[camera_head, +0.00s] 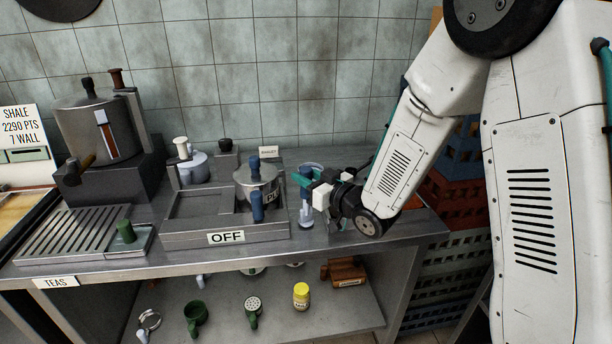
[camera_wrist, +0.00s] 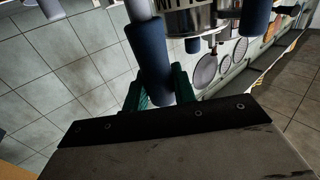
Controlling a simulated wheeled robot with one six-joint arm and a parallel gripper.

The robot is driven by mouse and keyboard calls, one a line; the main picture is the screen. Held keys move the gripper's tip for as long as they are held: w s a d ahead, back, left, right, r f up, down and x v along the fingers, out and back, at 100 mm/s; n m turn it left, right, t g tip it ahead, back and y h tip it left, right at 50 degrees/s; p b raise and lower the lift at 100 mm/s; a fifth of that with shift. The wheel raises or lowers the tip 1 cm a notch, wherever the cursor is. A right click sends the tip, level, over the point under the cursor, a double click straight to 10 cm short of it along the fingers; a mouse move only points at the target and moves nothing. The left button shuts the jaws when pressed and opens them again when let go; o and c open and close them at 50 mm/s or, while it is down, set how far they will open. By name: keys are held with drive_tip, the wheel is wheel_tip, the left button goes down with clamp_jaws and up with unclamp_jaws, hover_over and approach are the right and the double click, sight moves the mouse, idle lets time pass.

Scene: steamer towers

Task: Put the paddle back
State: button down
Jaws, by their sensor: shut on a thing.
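My gripper (camera_head: 306,183), with teal fingers, is at the right part of the steel counter, just right of the lidded metal pot (camera_head: 262,186). In the wrist view the fingers are shut around a thick dark blue handle (camera_wrist: 150,62), which I take to be the paddle's. In the head view a pale blue-grey piece (camera_head: 306,212) hangs or stands below the fingers. I cannot tell whether it touches the counter. The far end of the held thing is not clear. The pot also shows in the wrist view (camera_wrist: 192,22), close to the held handle.
The pot stands in a grey tray-like station (camera_head: 182,238) marked OFF. A large boiler (camera_head: 95,130) and a drip grate (camera_head: 75,232) are at left. A lower shelf (camera_head: 225,325) holds mugs and a yellow jar (camera_head: 301,296). Stacked crates (camera_head: 462,195) stand behind my arm.

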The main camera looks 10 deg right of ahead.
drive_tip(key=shift+f, duration=0.25)
drive_tip(key=c, duration=1.1)
unclamp_jaws()
drive_tip(key=shift+o, duration=0.2)
drive_tip(key=v, duration=0.7)
drive_tip(key=shift+s+d, duration=0.25)
drive_tip(key=shift+s, duration=0.1)
drive_tip(key=shift+r, duration=0.15)
drive_tip(key=shift+r, duration=2.1)
drive_tip(key=shift+r, duration=0.1)
drive_tip(key=shift+r, duration=2.15)
